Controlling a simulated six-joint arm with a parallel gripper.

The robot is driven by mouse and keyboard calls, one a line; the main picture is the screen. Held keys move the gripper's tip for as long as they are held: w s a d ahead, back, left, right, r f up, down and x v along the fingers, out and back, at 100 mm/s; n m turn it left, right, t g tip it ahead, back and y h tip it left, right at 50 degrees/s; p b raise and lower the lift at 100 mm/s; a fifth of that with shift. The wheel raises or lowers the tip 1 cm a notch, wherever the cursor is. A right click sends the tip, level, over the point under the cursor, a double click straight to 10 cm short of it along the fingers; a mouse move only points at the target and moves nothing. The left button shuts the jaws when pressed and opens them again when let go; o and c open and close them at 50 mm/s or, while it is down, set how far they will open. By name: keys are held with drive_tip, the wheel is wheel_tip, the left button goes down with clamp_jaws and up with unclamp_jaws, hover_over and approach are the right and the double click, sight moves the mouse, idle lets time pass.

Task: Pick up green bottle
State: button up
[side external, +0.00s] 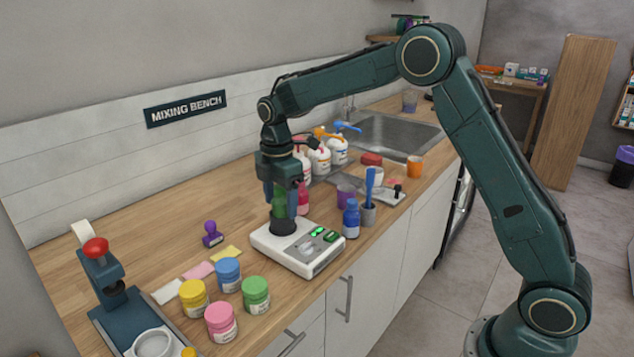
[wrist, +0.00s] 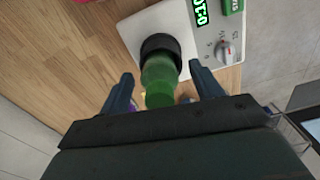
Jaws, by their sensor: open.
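In the wrist view the green bottle (wrist: 159,78) lies between the fingertips of my gripper (wrist: 161,72). Gaps show on both sides, so the fingers are open and hold nothing. The scale (wrist: 207,40) shows a lit green display.
A pink bottle (side external: 303,200) stands close behind the gripper. A blue bottle (side external: 351,219) is right of the scale. White pump bottles (side external: 320,160) stand behind. Several colored jars (side external: 228,274) and a purple stamp (side external: 212,236) are to the left. The back-left counter is clear.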

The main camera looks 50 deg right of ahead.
idle(0.4)
drive_tip(key=c, duration=1.2)
drive_tip(key=shift+r, duration=0.15)
wheel_tip(320, 180, up, 20)
idle(0.6)
